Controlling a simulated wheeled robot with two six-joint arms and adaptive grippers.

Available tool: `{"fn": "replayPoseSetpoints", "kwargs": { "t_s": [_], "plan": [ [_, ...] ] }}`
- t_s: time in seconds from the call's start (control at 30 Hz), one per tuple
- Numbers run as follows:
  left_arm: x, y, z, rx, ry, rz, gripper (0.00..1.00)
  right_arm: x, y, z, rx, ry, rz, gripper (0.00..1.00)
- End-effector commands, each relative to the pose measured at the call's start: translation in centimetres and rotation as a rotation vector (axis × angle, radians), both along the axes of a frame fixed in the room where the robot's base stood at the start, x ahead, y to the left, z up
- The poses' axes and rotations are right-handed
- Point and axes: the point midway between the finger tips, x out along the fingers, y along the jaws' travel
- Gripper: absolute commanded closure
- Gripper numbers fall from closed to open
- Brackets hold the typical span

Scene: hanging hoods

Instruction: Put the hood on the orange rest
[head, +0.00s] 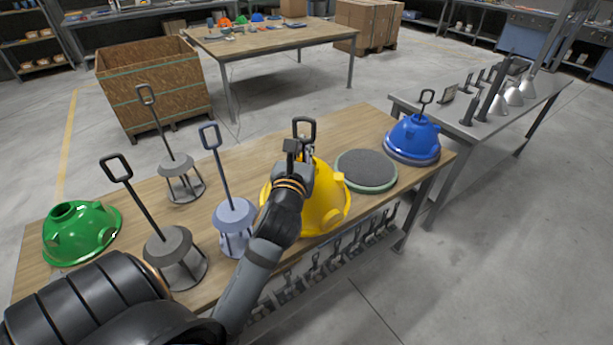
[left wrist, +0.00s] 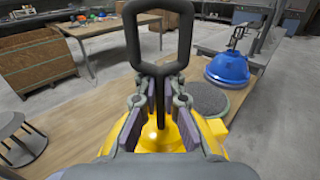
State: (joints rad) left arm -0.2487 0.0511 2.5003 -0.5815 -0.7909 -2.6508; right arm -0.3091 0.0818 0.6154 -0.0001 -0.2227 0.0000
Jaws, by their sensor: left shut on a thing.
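The yellow hood (head: 328,200) is over the front part of the wooden table, with a black loop handle (head: 305,127) on top. My left gripper (head: 301,152) is shut on the handle's stem just below the loop; in the left wrist view the fingers (left wrist: 160,105) close around it from both sides. The yellow hood (left wrist: 160,138) shows below them. I cannot tell whether its rim touches the table. No orange rest shows in either view. A round grey rest with a green rim (head: 366,186) lies empty right of the yellow hood. My right gripper is out of view.
A blue hood (head: 412,138) sits on a round base at the table's right end. A green hood (head: 82,229) without handle is at the left. Between stand grey handled stands (head: 175,257) (head: 180,178) and a bluish one (head: 235,214). Bare wood (head: 262,157) lies behind.

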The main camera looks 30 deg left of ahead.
Motion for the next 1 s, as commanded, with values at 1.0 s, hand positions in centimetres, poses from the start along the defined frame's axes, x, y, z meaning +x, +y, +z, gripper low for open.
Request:
{"fn": "replayPoseSetpoints", "kwargs": {
  "t_s": [1.0],
  "plan": [
    [10.6, 6.6, -8.8, 0.003, -0.002, 0.002, 1.0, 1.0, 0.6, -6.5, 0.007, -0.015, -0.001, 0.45]
  ]
}}
